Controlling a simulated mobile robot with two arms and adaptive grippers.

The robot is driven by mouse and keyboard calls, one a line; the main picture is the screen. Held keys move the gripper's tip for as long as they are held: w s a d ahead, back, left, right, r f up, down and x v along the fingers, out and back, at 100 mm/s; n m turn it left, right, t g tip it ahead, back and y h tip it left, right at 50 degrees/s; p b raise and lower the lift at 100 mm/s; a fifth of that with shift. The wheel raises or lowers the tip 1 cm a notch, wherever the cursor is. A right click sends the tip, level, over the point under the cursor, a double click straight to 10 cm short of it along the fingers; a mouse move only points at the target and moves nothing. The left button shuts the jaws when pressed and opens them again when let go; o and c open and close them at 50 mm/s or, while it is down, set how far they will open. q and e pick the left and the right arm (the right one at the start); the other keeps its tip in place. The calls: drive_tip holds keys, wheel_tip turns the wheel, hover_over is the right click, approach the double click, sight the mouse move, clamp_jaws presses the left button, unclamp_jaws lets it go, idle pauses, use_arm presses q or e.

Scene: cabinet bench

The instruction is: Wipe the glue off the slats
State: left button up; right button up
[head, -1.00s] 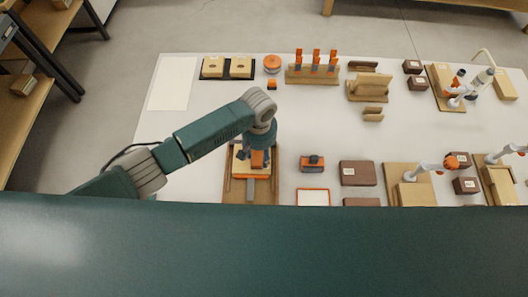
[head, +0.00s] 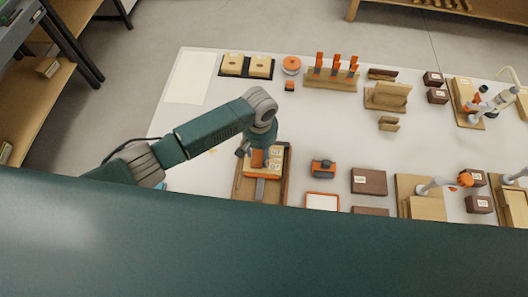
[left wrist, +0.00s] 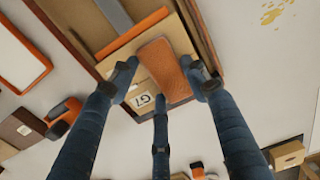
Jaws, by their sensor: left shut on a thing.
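My left gripper (head: 258,153) is shut on an orange block (left wrist: 164,68), which sits between its fingers in the left wrist view. In the head view the orange block (head: 257,158) is over a wooden tray (head: 284,170). A tan box labelled G7 (left wrist: 140,82) lies just under the block; I cannot tell whether they touch. An orange strip (left wrist: 132,34) and a grey bar (left wrist: 114,13) lie beside it in the tray. Yellow glue-like spots (left wrist: 278,12) show on the white bench top, also left of the tray in the head view (head: 214,152). I cannot single out the slats. My right gripper is out of view.
Right of the tray are an orange and dark tool (head: 323,168), an orange-rimmed white tray (head: 322,202) and a brown box (head: 368,182). A rack with orange-topped pieces (head: 332,78) stands behind.

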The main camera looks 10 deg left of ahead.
sight(281, 161)
use_arm(q)
drive_tip(key=shift+a, duration=0.75)
drive_tip(key=shift+a, duration=0.1)
drive_tip(key=shift+a, duration=0.9)
drive_tip(key=shift+d, duration=0.25)
drive_tip(key=shift+d+b, duration=0.35)
drive_tip(key=shift+d, duration=4.9)
drive_tip(key=shift+a, duration=0.15)
drive_tip(key=shift+a+p, duration=0.35)
drive_tip(key=shift+a, duration=4.9)
